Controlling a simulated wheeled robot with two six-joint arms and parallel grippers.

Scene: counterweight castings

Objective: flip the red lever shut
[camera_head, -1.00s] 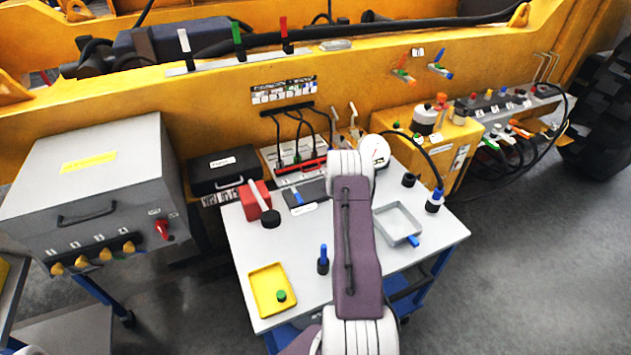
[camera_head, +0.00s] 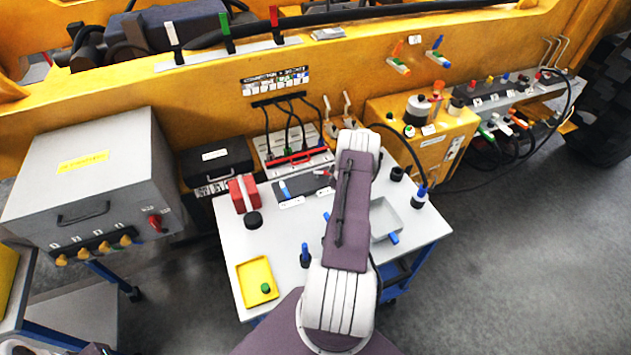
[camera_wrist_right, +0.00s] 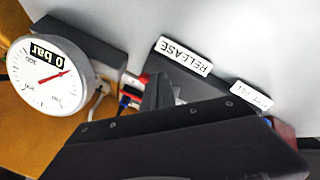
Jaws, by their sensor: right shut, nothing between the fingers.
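A small red lever (camera_head: 325,173) shows beside my right arm at the right end of a dark block on the white table. A blue lever (camera_head: 284,190) is at the block's left end. Another red lever (camera_head: 274,17) stands upright on the yellow beam, right of a green and a white one. My right gripper (camera_wrist_right: 160,95) is shut and empty, close above the dark block by the RELEASE label (camera_wrist_right: 185,57). My arm hides the gripper in the head view. I cannot tell whether it touches a lever. My left gripper is out of view.
The pressure gauge (camera_wrist_right: 50,75) is close beside the gripper. A socket panel (camera_head: 300,163) with a red bar and cables stands behind the block. A red box (camera_head: 243,193), a yellow tray (camera_head: 258,302) and a grey tray (camera_head: 386,232) sit on the table.

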